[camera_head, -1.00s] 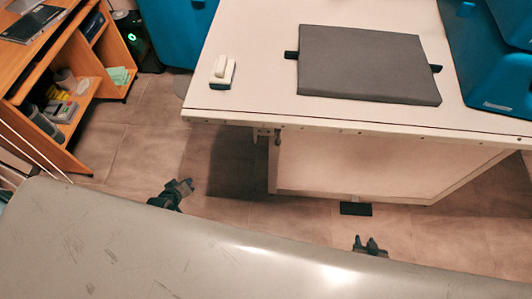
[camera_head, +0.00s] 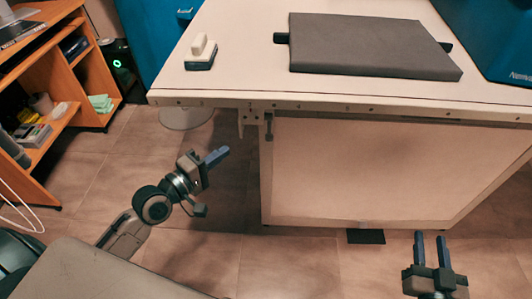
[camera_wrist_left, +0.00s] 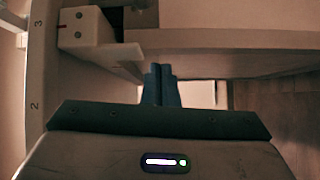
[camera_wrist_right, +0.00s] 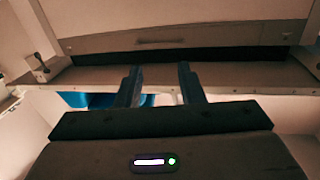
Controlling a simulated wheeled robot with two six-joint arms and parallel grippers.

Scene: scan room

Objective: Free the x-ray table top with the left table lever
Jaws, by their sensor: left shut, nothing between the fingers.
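The white x-ray table top (camera_head: 260,75) spans the upper part of the head view, with a numbered scale along its front edge. Under that edge, left of middle, a white bracket (camera_head: 246,117) and a small dark lever (camera_head: 269,127) hang down. My left gripper (camera_head: 217,156) is shut and empty, below and left of the lever, apart from it. My right gripper (camera_head: 431,240) is open and empty, low at the right, in front of the table base.
A grey pad (camera_head: 365,45) and a white-topped handset (camera_head: 201,52) lie on the table. The white base panel (camera_head: 370,170) stands below, with a black floor pedal (camera_head: 366,236). A wooden shelf (camera_head: 60,130) is at left.

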